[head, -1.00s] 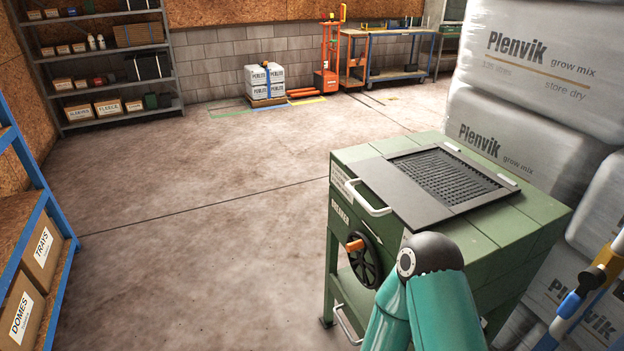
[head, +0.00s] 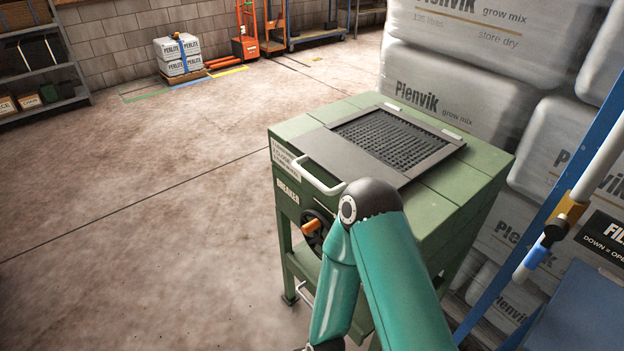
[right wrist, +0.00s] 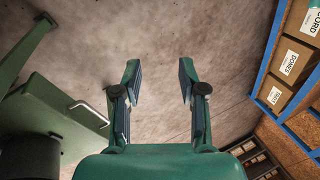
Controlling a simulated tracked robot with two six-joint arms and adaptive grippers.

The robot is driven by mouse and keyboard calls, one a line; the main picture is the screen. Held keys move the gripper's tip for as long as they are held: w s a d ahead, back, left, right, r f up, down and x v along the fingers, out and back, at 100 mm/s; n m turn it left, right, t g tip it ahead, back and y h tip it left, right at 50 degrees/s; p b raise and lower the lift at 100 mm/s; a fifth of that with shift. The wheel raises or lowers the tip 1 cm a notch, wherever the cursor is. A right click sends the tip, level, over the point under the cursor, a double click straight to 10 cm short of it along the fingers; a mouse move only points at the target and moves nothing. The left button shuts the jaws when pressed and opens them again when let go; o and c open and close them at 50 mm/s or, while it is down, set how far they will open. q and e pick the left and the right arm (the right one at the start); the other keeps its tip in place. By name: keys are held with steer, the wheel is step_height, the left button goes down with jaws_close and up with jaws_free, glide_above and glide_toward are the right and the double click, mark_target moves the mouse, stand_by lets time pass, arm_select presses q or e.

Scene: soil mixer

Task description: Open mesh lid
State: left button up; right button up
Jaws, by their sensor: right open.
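The mesh lid (head: 310,141) is a dark flat plate with a black grid (head: 392,138), lying closed on top of the green mixer (head: 455,205). A white bar handle (head: 316,180) sticks out at its front left edge. My teal arm crosses in front of the mixer in the head view, hiding part of its front; its gripper is below the picture. In the right wrist view my right gripper (right wrist: 158,65) is open and empty over the floor. A green panel with a white handle (right wrist: 88,113) stands left of it, apart from the fingers; which handle it is I cannot tell.
Wrapped Plenvik sacks (head: 465,100) stand close behind and right of the mixer. A blue post (head: 560,200) and a blue panel (head: 580,310) are at the right. An orange-knobbed handwheel (head: 312,226) sits on the mixer's front. The floor (head: 150,220) to the left is clear.

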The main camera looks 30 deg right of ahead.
mark_target(311, 176)
steer(key=w+d+r+m+t+h+b, duration=0.1)
steer(key=w+r+m+t+h+b, duration=0.2)
steer(key=w, duration=0.5)
steer(key=w+d+r+m+t+b, duration=0.2)
steer(key=w+r+t+b, duration=0.15)
steer(key=w, duration=0.35)
steer(key=w+d+r+m+t+h+b, duration=0.35)
steer(key=w+r+m+t+b, duration=0.2)
steer(key=r, duration=0.45)
steer(key=s+d+r+m+t+h+b, duration=0.1)
steer(key=s+d+r+m+h+b, duration=0.2)
steer(key=r+m+h, duration=0.4)
steer(key=s+d+r+m+h+b, duration=0.1)
steer(key=s+d+r+m+h, duration=0.3)
steer(key=r, duration=0.4)
steer(key=shift+t+y, duration=0.3)
steer(key=shift+y, duration=0.25)
steer(key=p+x, duration=0.1)
steer(key=x, duration=0.7)
steer(key=p+x, duration=0.2)
steer(key=x, duration=0.6)
steer(key=shift+w+a+f, duration=0.1)
steer(key=shift+w+f, duration=0.1)
steer(key=shift+w, duration=0.1)
steer(key=shift+m, duration=0.25)
jaws_close()
